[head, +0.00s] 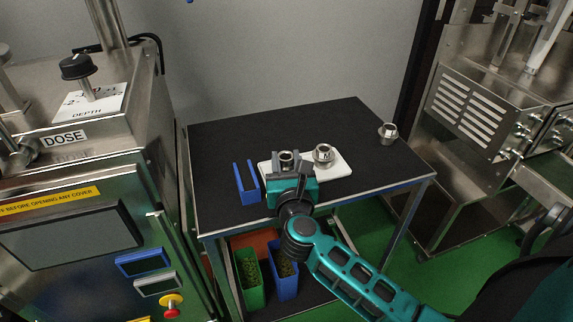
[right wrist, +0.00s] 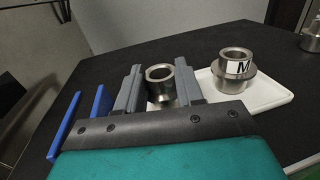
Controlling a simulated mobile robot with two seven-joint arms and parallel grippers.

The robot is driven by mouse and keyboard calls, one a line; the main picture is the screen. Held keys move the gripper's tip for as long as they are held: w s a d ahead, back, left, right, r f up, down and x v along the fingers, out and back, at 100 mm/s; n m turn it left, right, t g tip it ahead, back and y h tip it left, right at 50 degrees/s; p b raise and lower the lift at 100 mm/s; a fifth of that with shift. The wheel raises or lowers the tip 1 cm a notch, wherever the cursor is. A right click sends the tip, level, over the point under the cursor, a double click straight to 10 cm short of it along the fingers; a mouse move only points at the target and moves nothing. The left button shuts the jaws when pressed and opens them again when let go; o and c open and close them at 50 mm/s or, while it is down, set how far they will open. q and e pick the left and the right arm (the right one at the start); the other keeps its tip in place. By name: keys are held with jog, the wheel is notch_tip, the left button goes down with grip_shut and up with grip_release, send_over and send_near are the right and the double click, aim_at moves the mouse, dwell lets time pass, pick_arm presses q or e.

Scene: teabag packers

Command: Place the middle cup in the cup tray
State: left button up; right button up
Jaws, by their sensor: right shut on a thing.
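My right gripper (head: 287,161) is over the left part of the white cup tray (head: 341,170). Its fingers are shut on a metal cup (right wrist: 160,74), one on each side. The held cup's label is hidden, and I cannot tell whether its base touches the tray. A second metal cup (head: 323,154) stands upright on the tray, just right of the held one; in the right wrist view it bears a letter "M" label (right wrist: 240,68). A third metal cup (head: 388,132) stands off the tray near the table's right edge. My left gripper is out of view.
The black table (head: 320,121) is clear behind the tray. A blue holder (head: 246,183) with two upright walls stands left of the tray. A green bin (head: 250,277) and a blue bin (head: 284,273) are below the tabletop. Metal machines flank the table.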

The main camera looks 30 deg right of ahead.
jog(key=shift+f, duration=0.15)
jog(key=o, duration=1.1)
jog(key=shift+c, duration=0.2)
jog(key=shift+r, duration=0.3)
jog(key=b+v, duration=0.1)
jog(key=v, duration=1.1)
jog(key=shift+a, duration=0.1)
